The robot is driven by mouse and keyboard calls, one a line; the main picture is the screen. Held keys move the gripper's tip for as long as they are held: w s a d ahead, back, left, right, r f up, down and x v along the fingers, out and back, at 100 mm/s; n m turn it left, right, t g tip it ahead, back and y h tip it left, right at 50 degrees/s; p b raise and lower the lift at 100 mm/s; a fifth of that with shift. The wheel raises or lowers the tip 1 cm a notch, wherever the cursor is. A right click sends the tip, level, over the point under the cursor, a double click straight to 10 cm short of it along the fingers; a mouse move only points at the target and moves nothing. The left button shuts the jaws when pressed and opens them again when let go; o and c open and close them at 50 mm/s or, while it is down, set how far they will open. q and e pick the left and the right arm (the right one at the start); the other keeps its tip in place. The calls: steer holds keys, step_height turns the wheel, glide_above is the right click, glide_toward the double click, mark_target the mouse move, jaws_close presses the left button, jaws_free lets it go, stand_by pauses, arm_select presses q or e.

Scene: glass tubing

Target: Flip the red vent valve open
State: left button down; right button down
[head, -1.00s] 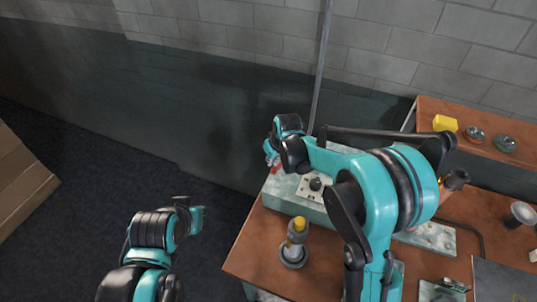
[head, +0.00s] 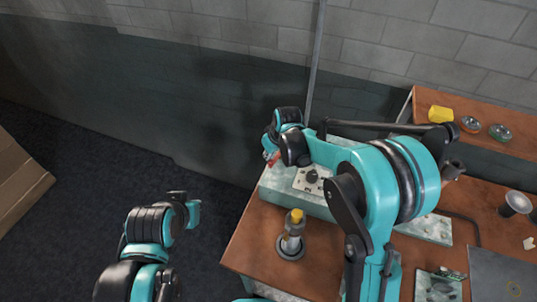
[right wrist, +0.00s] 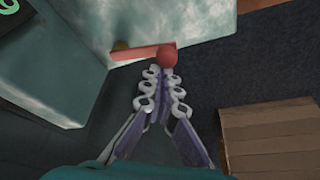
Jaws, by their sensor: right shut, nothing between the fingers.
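In the head view a bit of the red lever (head: 273,158) shows at the box's left end, partly hidden by my right wrist. My right gripper (right wrist: 165,75) is shut and empty. Its fingertips are at the red knob; I cannot tell if they touch. My left arm is at the lower left of the head view, away from the bench, and its fingers do not show.
The pale green box (head: 300,203) stands on the brown bench (head: 255,235). A grey stand with a yellow-topped tube (head: 291,248) is in front of it. A raised shelf (head: 470,143) at right holds a yellow block (head: 440,114) and two round pieces.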

steer(key=shift+s+d, duration=0.1)
steer(key=d+n, duration=0.1)
steer(key=n, duration=0.1)
steer(key=s+n+g+y+b, duration=0.1)
steer(key=n, duration=0.1)
steer(key=shift+d, duration=0.4)
steer(key=n, duration=0.1)
steer(key=d+n, duration=0.1)
steer(key=n+g, duration=0.1)
steer(key=n, duration=0.1)
steer(key=shift+s+d+y+b, duration=0.25)
steer(key=shift+d+y+b, duration=0.05)
steer(key=shift+d, duration=0.85)
